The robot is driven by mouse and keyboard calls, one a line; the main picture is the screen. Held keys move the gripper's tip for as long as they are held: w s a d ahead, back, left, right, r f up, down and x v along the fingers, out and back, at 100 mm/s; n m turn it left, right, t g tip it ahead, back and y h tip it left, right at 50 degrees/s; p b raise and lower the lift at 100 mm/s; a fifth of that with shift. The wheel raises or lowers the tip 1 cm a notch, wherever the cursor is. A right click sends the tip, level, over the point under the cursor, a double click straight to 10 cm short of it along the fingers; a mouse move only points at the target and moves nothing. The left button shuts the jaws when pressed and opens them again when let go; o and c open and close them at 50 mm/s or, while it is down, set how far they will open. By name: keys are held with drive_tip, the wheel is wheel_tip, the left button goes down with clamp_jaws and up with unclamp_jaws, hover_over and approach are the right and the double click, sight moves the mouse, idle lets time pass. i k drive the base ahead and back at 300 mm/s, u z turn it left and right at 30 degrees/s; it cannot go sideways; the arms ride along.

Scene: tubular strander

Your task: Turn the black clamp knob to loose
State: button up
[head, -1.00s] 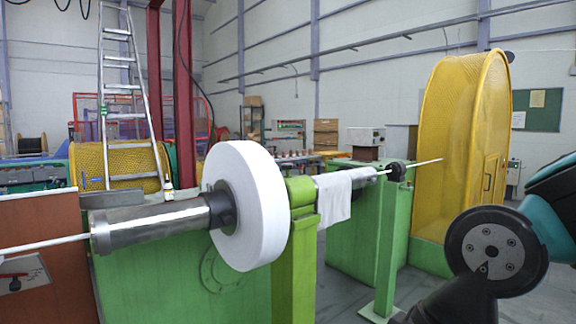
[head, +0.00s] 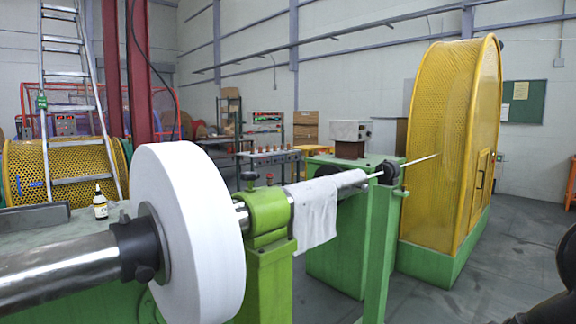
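A small black knob (head: 250,177) stands upright on top of the green clamp block (head: 267,210), which sits around the metal shaft just right of the large white roll (head: 190,235). I cannot tell from its look whether it is tight or loose. My gripper is not in view. Only dark parts of my own arm show at the lower right edge, well apart from the knob.
A white cloth (head: 316,215) hangs over the shaft right of the clamp. A green post (head: 381,255) and a yellow mesh guard (head: 440,150) stand farther right. A white bottle (head: 100,203) stands at left. Grey floor is open at the lower right.

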sight(250, 176)
drive_tip(key=i, duration=0.9)
drive_tip(key=u, duration=0.25)
